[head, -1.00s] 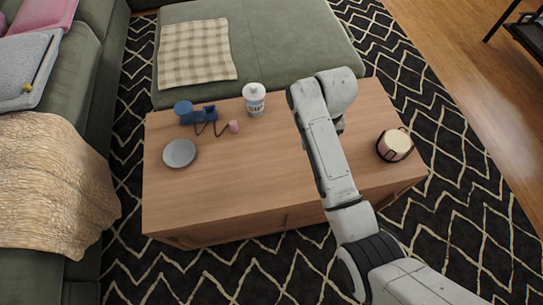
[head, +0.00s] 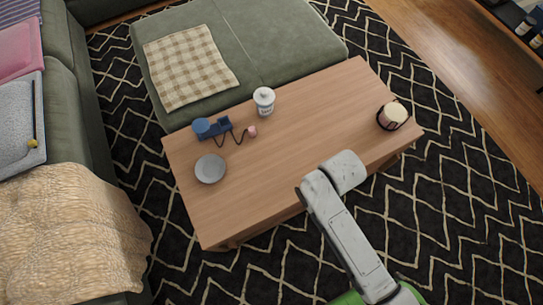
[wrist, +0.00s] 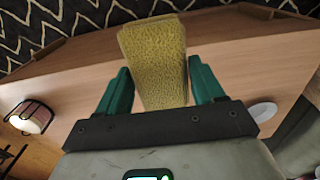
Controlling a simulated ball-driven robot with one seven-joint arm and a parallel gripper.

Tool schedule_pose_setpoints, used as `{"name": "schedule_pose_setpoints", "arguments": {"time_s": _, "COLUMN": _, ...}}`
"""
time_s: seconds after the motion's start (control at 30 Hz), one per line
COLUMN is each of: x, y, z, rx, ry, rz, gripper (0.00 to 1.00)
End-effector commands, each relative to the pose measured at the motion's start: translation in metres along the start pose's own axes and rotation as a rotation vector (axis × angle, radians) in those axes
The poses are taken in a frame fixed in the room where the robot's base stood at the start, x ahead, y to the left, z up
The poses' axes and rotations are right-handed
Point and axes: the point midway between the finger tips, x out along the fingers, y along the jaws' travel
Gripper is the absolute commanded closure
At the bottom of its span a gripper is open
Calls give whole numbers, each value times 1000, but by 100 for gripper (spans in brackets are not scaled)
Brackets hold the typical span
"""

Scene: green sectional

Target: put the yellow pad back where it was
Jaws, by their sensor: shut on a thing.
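The yellow pad (wrist: 155,55), thick and rough-textured, is between the green fingers of my gripper (wrist: 160,72) in the wrist view. My gripper is shut on it. The wooden table (head: 300,130) shows behind the pad in the wrist view; I cannot tell how far the pad is from it. In the head view my arm reaches to the table's near edge, and its links hide the gripper and the pad.
On the table are a grey plate (head: 210,168), a blue device (head: 212,127) with a dark cord and pink end, a lidded white container (head: 264,101) and a candle in a dark holder (head: 392,116). The table's middle is clear. A green sofa (head: 280,45) borders the far side.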

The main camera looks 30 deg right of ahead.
Motion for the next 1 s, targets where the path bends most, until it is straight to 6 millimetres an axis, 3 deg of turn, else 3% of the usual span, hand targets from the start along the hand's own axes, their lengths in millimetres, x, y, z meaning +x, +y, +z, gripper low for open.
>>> {"name": "schedule_pose_setpoints", "arguments": {"time_s": 0.17, "x": 1, "y": -3, "z": -1, "rx": 1, "ry": 3, "rz": -3, "gripper": 61}}
{"name": "schedule_pose_setpoints", "arguments": {"time_s": 0.57, "x": 41, "y": -19, "z": -86, "rx": 0, "ry": 3, "rz": -1, "gripper": 61}}
{"name": "schedule_pose_setpoints", "arguments": {"time_s": 0.8, "x": 81, "y": -25, "z": -115, "rx": 1, "ry": 1, "rz": -2, "gripper": 61}}
{"name": "schedule_pose_setpoints", "arguments": {"time_s": 1.0, "x": 92, "y": -28, "z": -125, "rx": 1, "ry": 1, "rz": -3, "gripper": 61}}
